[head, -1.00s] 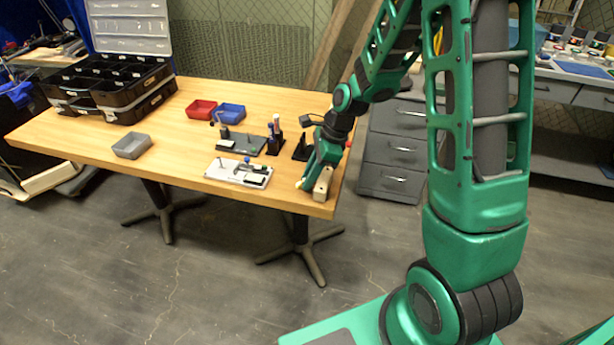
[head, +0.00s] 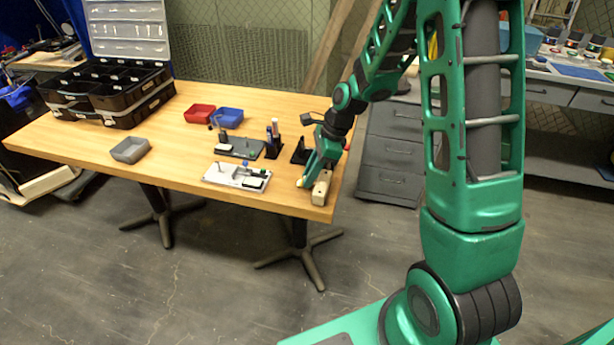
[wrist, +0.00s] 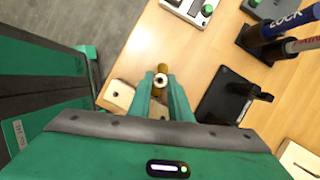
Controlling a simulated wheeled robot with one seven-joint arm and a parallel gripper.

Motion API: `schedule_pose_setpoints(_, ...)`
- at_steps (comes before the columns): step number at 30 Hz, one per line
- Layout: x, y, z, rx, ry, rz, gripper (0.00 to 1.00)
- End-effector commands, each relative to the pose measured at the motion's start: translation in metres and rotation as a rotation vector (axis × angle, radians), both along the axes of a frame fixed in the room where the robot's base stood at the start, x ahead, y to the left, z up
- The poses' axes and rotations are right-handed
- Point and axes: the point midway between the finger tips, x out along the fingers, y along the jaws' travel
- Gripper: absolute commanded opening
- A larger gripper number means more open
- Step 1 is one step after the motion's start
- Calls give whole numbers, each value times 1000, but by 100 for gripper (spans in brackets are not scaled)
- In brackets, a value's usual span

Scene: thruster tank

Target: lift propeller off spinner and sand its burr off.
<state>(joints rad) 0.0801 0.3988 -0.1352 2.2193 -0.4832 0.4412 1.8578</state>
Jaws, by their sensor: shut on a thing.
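My gripper (wrist: 162,92) is low over the table's front right corner; in the head view its fingertips (head: 304,181) are beside a pale wooden block (head: 321,187). It is shut on a small brass-coloured part with a pale ring round a dark hole (wrist: 160,78), probably the propeller. No burr can be made out on it. The block also shows in the wrist view, left of the fingers (wrist: 120,94); whether the held part touches it I cannot tell. A white fixture board (head: 237,177) with a peg and knobs lies to the left; I cannot identify a spinner on it.
Red (head: 199,114), blue (head: 230,116) and grey (head: 129,150) bins and a black case (head: 108,88) stand leftward. The table's middle is clear.

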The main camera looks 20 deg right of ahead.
Motion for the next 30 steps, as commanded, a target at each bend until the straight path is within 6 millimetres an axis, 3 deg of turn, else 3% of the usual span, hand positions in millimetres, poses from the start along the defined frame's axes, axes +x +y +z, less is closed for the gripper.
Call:
schedule_pose_setpoints(17, 10, -10, 0, 0, -1, -1, 0)
schedule_pose_setpoints(30, 2, -2, 0, -1, 2, -1, 0)
